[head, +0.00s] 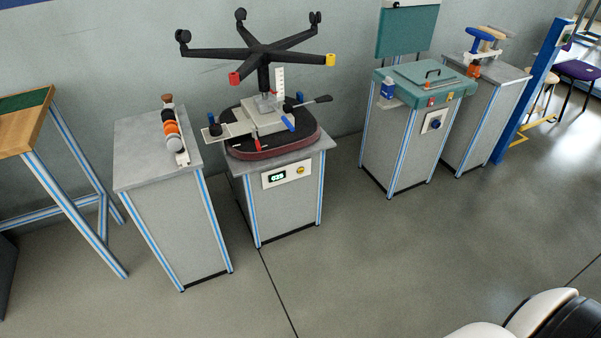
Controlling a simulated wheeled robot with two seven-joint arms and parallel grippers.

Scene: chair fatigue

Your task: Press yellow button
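A small round yellow button (300,170) sits on a white control panel (288,175) on the front of the middle grey cabinet. It is to the right of a small lit display (277,177) on the same panel. Nothing covers the button. Neither of my grippers is in view.
An upturned five-legged chair base (262,50) with one red and one yellow leg end stands above that cabinet (285,208). A grey cabinet with rollers (170,200) is at its left, a green-topped machine (420,80) at its right. The floor (360,260) in front is clear.

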